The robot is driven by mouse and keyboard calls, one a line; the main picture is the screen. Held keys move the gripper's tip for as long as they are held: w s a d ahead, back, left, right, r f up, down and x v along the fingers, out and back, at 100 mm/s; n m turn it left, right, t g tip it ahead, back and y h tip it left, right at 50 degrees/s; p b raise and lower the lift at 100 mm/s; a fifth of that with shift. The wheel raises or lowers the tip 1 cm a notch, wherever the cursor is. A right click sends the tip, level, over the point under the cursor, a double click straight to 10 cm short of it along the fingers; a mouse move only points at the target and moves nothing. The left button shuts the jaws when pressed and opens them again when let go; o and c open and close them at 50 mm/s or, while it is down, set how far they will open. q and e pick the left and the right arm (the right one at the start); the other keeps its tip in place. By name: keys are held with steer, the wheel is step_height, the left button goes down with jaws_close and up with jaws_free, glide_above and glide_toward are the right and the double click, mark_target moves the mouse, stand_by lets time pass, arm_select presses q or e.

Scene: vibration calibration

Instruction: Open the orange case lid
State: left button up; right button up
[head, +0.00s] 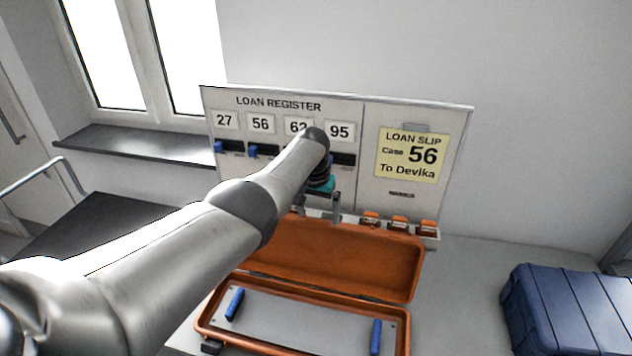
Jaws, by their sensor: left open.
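The orange case (402,333) lies on the grey table at the lower middle, partly cut off by the bottom edge. Its lid (350,262) stands raised and tilted back from the hinge at the rear, so the inside shows. A grey panel with two blue handles lies inside. My left arm comes in from the left and covers part of the lid's left side. My left gripper (319,207) is open, fingers pointing down, near the lid's upper edge. I cannot tell whether it touches the lid. My right gripper is out of view.
A loan register board (290,104) stands behind the case, with numbers, blue sliders and a yellow loan slip (411,154) for case 56. A dark blue case (565,308) is at right. Table between the cases is clear.

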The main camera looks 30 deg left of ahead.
arm_select(q)
step_height(320, 180, up, 14)
steer(key=s+p, duration=0.2)
steer(key=shift+s+d+p, duration=0.15)
steer(key=shift+s+p, duration=0.1)
steer(key=shift+p, duration=0.15)
stand_by(0.5)
